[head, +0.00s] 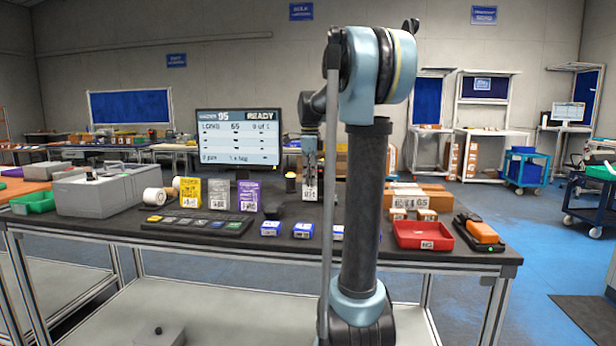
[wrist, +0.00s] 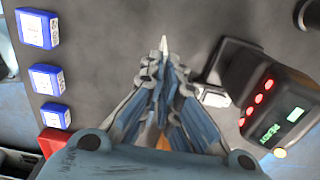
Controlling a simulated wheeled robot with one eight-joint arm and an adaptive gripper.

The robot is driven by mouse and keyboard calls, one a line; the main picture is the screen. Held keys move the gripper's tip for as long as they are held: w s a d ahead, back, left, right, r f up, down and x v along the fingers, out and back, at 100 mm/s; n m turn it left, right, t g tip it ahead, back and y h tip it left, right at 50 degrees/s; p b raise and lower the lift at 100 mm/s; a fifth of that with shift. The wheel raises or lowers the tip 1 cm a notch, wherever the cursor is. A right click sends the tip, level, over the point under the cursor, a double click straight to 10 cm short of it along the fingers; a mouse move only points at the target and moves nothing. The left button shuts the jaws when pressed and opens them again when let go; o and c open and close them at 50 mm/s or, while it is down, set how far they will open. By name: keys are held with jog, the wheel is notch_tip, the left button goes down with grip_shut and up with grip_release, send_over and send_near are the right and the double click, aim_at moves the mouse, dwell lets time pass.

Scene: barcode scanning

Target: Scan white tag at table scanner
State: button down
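My gripper (head: 310,150) hangs over the middle of the table, pointing down. Its fingers (wrist: 164,75) converge in the wrist view and are shut on a thin pale piece seen nearly edge-on. In the head view this is the white tag (head: 310,189), upright below the fingers, with dark print facing the head camera. In the wrist view a black table scanner (wrist: 232,75) stands to the right of the fingers, apart from the tag tip. It has several red lights and a green display. I cannot pick the scanner out clearly in the head view.
Yellow (head: 190,192), grey-white (head: 217,195) and purple (head: 248,196) tags stand left of the gripper, behind a black key panel (head: 197,223). Blue boxes (head: 270,228) line the front. A red tray (head: 422,235) and cartons stand right. A monitor (head: 238,137) reads READY.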

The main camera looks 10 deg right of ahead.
jog(key=shift+w+d+f, duration=0.2)
jog(key=shift+w+f, duration=0.4)
jog(key=shift+w+d+f, duration=0.2)
jog(key=shift+w+f, duration=0.35)
jog(key=shift+f, duration=0.05)
jog(key=s+a+r, duration=0.4)
jog(key=s+r, duration=0.6)
jog(key=s, duration=0.2)
jog(key=shift+s, duration=0.2)
